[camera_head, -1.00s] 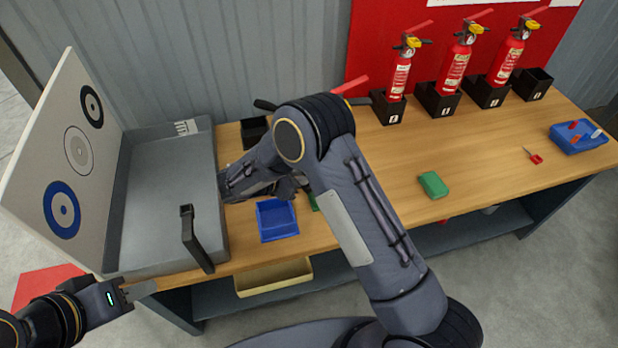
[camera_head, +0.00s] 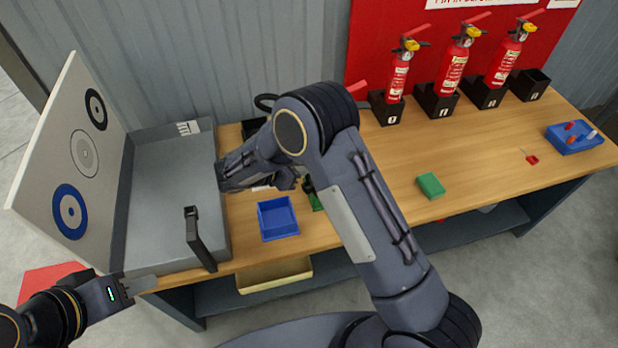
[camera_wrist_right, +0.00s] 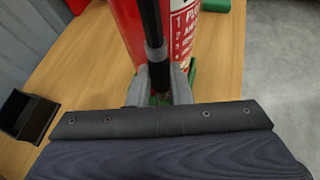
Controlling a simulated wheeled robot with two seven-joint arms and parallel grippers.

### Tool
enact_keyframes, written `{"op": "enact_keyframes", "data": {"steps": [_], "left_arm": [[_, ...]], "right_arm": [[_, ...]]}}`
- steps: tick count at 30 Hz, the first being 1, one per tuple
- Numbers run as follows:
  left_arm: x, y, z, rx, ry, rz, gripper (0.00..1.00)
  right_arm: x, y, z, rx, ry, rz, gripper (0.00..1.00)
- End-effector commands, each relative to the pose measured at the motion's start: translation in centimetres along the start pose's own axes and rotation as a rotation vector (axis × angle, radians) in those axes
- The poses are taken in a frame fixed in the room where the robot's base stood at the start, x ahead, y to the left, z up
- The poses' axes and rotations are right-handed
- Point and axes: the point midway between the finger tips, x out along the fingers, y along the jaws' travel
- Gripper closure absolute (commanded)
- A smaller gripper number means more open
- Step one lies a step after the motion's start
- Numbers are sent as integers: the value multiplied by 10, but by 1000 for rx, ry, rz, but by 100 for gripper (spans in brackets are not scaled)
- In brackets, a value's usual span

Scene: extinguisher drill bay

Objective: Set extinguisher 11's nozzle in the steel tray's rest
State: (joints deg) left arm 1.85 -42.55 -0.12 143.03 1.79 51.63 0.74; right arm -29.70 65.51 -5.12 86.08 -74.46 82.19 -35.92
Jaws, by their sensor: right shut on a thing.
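The steel tray (camera_head: 165,215) lies at the bench's left end, with a black upright post (camera_head: 200,240), seemingly its rest, at its front right. In the right wrist view, a red extinguisher (camera_wrist_right: 187,35) with a white label stands close ahead; its number is not visible. My right gripper (camera_wrist_right: 160,88) is shut on the black hose or nozzle (camera_wrist_right: 153,35) in front of it. In the head view my right arm hides most of that extinguisher; a red lever (camera_head: 357,86) and a black hose loop (camera_head: 265,102) show. My left gripper (camera_head: 138,286) is near the tray's front left corner; its finger gap is unclear.
A target board (camera_head: 85,150) stands along the tray's left side. A blue bin (camera_head: 278,218) sits right of the tray. Three extinguishers (camera_head: 450,75) stand in black holders at the back. A green block (camera_head: 431,186) and blue box (camera_head: 574,138) lie at right.

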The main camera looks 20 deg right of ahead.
Motion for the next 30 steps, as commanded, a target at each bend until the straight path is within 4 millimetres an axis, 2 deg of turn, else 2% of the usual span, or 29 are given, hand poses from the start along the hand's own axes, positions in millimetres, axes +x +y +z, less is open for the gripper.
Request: {"op": "enact_keyframes", "data": {"steps": [8, 11, 25, 29, 30], "left_arm": [[-1, 0, 0, 0, 0, 0, 64], [-6, 2, -3, 0, 0, 0, 64], [-58, 27, -30, 0, 0, 0, 64], [-52, 24, -26, 0, 0, 0, 64], [-50, 23, -25, 0, 0, 0, 64]], "right_arm": [[-1, 0, 1, 0, 0, 0, 100], [-5, 0, 9, 0, -1, 1, 100], [-53, 0, 97, 0, 0, 1, 100], [-60, 0, 111, 4, 0, 1, 100], [-66, 0, 108, -14, -1, 25, 100]]}}
